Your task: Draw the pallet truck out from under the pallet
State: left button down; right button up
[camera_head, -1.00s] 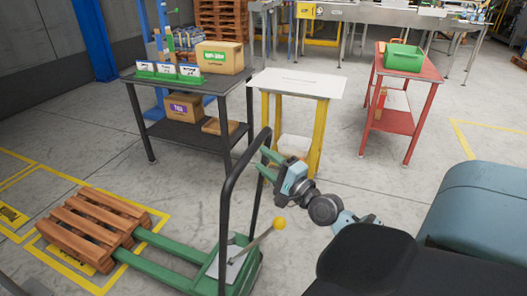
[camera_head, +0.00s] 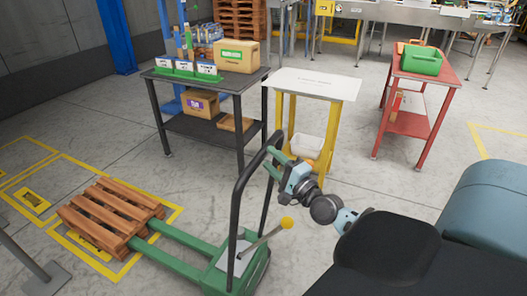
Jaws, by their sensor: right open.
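The green pallet truck (camera_head: 232,270) stands in the lower middle, with a black hoop handle (camera_head: 240,190) and a lever with a yellow knob (camera_head: 286,222). Its forks (camera_head: 180,247) run left to the brown wooden pallet (camera_head: 108,212), and their far ends are hidden beneath it. The pallet lies on the floor on a yellow-marked area. My right gripper (camera_head: 274,162) is open, its green fingers at the right upright of the handle near the top. I cannot tell whether they touch the bar. My left gripper is not in view.
A black table (camera_head: 220,82) with boxes stands behind the truck. A white-topped yellow stand (camera_head: 315,85) is just behind my right gripper. A red table (camera_head: 432,72) with a green bin (camera_head: 420,60) is further right. Floor between the truck and tables is clear.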

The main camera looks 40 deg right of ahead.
aim_at(262, 153)
jog(key=shift+w+r, duration=0.2)
jog(key=shift+w, duration=0.95)
jog(key=shift+w+r, duration=0.2)
jog(key=shift+w, duration=0.9)
grip_shut()
